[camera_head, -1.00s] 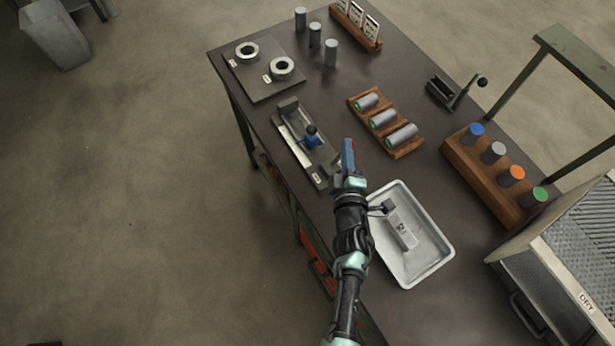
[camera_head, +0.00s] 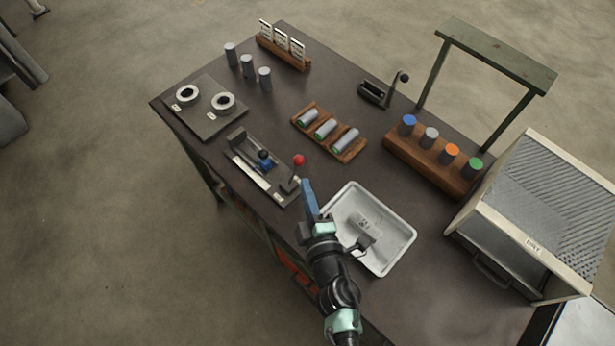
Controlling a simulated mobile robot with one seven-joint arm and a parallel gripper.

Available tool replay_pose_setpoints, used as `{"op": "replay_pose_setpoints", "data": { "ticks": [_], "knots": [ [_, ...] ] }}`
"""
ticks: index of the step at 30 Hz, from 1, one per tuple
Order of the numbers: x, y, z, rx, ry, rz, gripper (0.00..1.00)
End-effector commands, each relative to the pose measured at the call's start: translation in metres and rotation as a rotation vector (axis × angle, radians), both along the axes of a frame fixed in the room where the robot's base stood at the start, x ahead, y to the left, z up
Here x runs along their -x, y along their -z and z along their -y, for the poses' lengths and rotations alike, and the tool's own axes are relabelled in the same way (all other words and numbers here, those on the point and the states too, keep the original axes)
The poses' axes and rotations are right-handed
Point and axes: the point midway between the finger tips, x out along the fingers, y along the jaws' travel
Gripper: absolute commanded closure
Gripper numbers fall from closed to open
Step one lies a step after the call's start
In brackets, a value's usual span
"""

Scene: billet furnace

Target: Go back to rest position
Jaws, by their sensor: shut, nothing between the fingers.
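My gripper (camera_head: 308,190) is shut and empty. In the head view it shows in the lower middle, at the end of my black and pale green arm. It appears over the workbench (camera_head: 440,290), between the white tray (camera_head: 405,222) and a small sliding fixture (camera_head: 262,172) with a blue part and a red ball. It seems clear of both, though its height above the bench is hard to tell. My wrist covers part of the tray's left edge.
A wooden rack (camera_head: 331,137) holds several grey cylinders. A wooden block (camera_head: 420,163) holds colour-topped cylinders. A plate with two rings (camera_head: 205,108) and standing grey cylinders (camera_head: 247,66) are farther left. A furnace-like box marked DRY (camera_head: 545,210) stands at right. Open floor lies left.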

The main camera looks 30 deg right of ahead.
Motion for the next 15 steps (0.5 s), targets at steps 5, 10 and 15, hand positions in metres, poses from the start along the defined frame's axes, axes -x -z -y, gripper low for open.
{"op": "replay_pose_setpoints", "data": {
  "ticks": [5,10,15],
  "knots": [
    [0.0060,-0.0030,-0.0009,0.000,-0.001,0.000,1.00],
    [0.0059,-0.0031,-0.0006,0.000,-0.001,0.000,1.00],
    [0.0058,-0.0030,-0.0006,0.000,-0.001,0.000,1.00]
  ]
}}
